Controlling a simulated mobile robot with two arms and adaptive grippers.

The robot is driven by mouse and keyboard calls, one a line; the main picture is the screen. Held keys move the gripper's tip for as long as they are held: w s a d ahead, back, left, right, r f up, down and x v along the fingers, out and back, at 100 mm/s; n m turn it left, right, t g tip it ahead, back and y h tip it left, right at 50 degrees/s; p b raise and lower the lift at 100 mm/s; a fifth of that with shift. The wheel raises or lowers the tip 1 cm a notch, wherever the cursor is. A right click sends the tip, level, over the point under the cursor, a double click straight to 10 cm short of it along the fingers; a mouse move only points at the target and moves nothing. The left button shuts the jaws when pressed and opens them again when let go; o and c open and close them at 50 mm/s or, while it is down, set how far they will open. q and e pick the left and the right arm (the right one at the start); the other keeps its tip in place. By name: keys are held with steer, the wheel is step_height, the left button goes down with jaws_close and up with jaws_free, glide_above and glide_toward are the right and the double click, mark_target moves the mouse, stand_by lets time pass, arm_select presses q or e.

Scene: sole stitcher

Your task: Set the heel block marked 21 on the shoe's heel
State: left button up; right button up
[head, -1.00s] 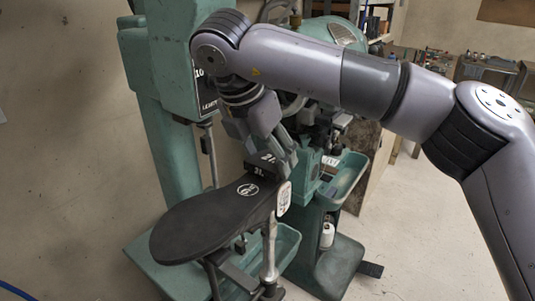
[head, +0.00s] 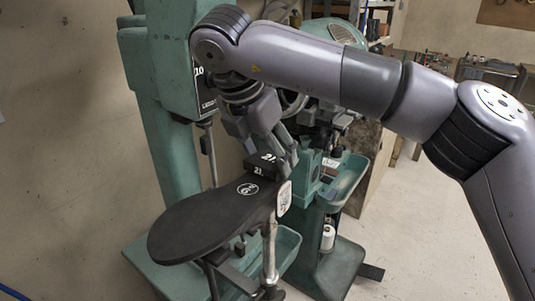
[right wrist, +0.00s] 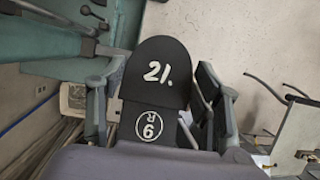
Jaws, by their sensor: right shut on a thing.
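The heel block marked 21 (head: 263,165) is small and black with white numbers. It is at the heel end of the black shoe sole (head: 205,222), which is held level with its toe toward the front left. My right gripper (head: 276,153) points down from above and is shut on the block. In the right wrist view the block (right wrist: 156,75) lies between the two fingers, beside the sole's round 9 R mark (right wrist: 150,125). The block looks on or just above the heel; I cannot tell if its underside touches. My left gripper is not in view.
A green machine column (head: 170,120) stands close behind at the left. A second green machine with a tray (head: 343,180) stands behind the sole. A small white plate (head: 284,198) is beside the heel. Open floor (head: 430,230) lies to the right.

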steer(key=o, duration=1.3)
steer(key=shift+r, duration=0.1)
